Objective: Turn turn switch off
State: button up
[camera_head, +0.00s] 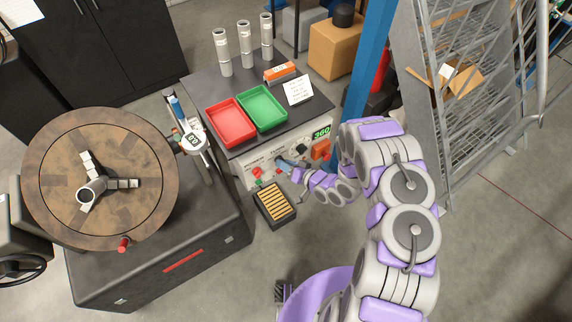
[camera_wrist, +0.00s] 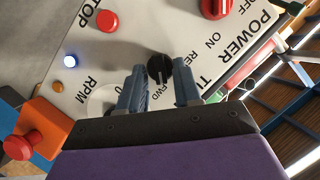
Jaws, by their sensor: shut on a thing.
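The turn switch (camera_wrist: 160,68) is a black knob with a white pointer line on the white control panel. It shows in the wrist view between my gripper's (camera_wrist: 157,85) two blue-grey fingers, which are shut on it. The pointer line faces down in the picture, toward the FWD lettering; REV is printed to the upper right. In the head view my gripper (camera_head: 283,164) is at the panel front (camera_head: 268,160) and hides the switch.
A power switch (camera_wrist: 215,8), a red button (camera_wrist: 106,21) and an orange stop box (camera_wrist: 42,125) surround the switch. In the head view, red (camera_head: 231,124) and green (camera_head: 262,107) trays lie on top. A large round chuck (camera_head: 100,215) stands left.

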jog(key=shift+r+n+h, duration=0.15)
jog(key=shift+n+h, duration=0.45)
jog(key=shift+n, duration=0.2)
jog(key=n, duration=0.1)
jog(key=n+t+h, duration=0.1)
jog(key=n+h, duration=0.1)
jog(key=shift+s+a+n+t, duration=0.15)
jog(key=shift+a+n+t, duration=0.1)
jog(key=shift+n+t, duration=0.05)
jog(key=o, duration=0.6)
jog(key=shift+o, duration=0.4)
jog(key=shift+a, duration=0.1)
